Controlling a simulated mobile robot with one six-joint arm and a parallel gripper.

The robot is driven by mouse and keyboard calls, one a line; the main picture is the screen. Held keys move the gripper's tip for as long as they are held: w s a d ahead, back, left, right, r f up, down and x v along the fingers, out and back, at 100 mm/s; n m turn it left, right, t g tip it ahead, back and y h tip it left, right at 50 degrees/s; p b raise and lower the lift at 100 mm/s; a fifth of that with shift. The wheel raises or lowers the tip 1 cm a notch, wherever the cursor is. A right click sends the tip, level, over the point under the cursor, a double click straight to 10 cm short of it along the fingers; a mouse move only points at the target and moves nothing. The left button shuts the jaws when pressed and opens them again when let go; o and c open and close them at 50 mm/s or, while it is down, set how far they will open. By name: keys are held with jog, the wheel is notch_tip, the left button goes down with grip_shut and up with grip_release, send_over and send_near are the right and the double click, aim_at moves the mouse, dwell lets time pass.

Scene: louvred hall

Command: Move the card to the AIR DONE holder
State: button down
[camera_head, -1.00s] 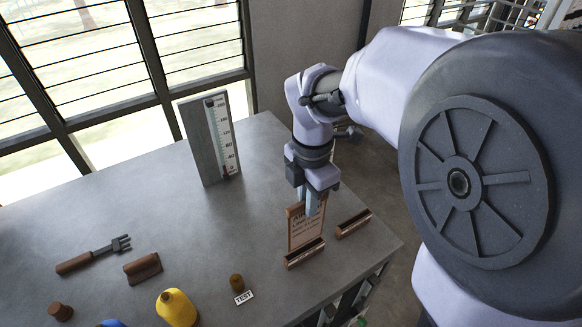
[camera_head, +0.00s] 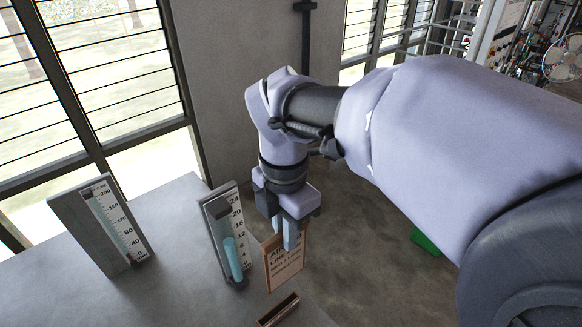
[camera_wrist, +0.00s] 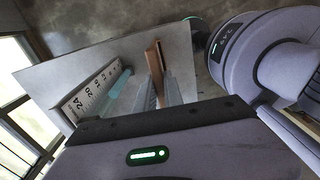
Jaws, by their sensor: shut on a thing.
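The card (camera_head: 284,268) is a peach-orange plate with dark printed lines, only partly readable, in a brown frame. My gripper (camera_head: 289,238) is shut on its top edge and holds it roughly upright. In the wrist view the card (camera_wrist: 154,58) shows edge-on beyond my fingers (camera_wrist: 160,92). A brown wooden holder (camera_head: 278,309) lies below the card at the bottom of the head view, apart from it in the picture. Its label is not readable, so I cannot tell whether it is the AIR DONE holder. No second holder is visible.
A gauge (camera_head: 226,240) with a blue column and a scale to 24 stands just left of the card; it also shows in the wrist view (camera_wrist: 90,92). Another gauge (camera_head: 104,222), scaled to 200, stands further left. The grey table (camera_head: 185,290) is bare between them.

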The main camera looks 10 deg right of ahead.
aim_at(273, 271)
jog(key=s+a+f+b, duration=0.2)
jog(key=a, duration=0.1)
jog(key=shift+s+a+f+b, duration=0.1)
jog(key=shift+s+a+b, duration=0.1)
jog(key=shift+a+b, duration=0.1)
jog(key=f+b, duration=0.1)
jog(key=d+f+b, duration=0.1)
jog(key=f+b, duration=0.1)
jog(key=w+f+b, duration=0.1)
jog(key=f, duration=0.1)
jog(key=shift+d+f+b, duration=0.15)
jog(key=shift+d+b, duration=0.05)
jog(key=shift+b, duration=0.2)
jog(key=shift+s+a+f, duration=0.3)
jog(key=shift+a+f, duration=0.05)
jog(key=shift+a, duration=0.1)
jog(key=shift+w+d+f, duration=0.15)
jog(key=shift+d+f, duration=0.05)
jog(key=shift+f, duration=0.1)
jog(key=shift+a, duration=0.2)
jog(key=shift+d+r, duration=0.1)
